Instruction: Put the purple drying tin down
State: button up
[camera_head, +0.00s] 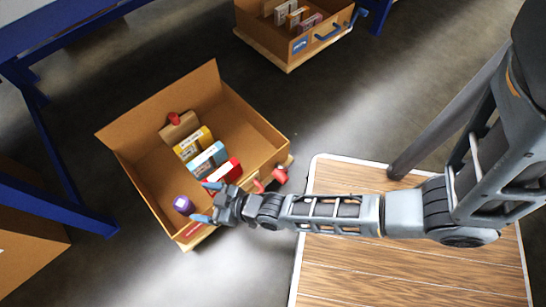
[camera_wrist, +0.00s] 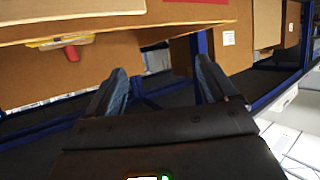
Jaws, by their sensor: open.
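The purple drying tin (camera_head: 183,205) is at the near left corner inside an open cardboard box (camera_head: 128,158) in the head view. It appears to stand by itself, just left of my gripper (camera_head: 207,202). My gripper's blue fingers are spread apart at the box's near side. In the wrist view my gripper (camera_wrist: 162,75) is open, with nothing held between the fingers. The tin does not show in the wrist view.
A tan box with a red top (camera_head: 178,128), a yellow box (camera_head: 193,144), a light blue box (camera_head: 207,159) and a red box (camera_head: 226,172) stand in the cardboard box. A wooden-topped table (camera_head: 400,270) lies under my arm. Blue frames (camera_head: 50,130) stand at left.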

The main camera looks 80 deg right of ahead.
jog(key=s+r, duration=1.1)
jog(key=r, duration=0.5)
jog(key=s+r+t, duration=0.1)
jog(key=s+r, duration=1)
jog(key=r, duration=0.6)
jog(key=shift+s+d, duration=0.25)
jog(key=shift+s, duration=0.1)
jog(key=shift+s, duration=0.1)
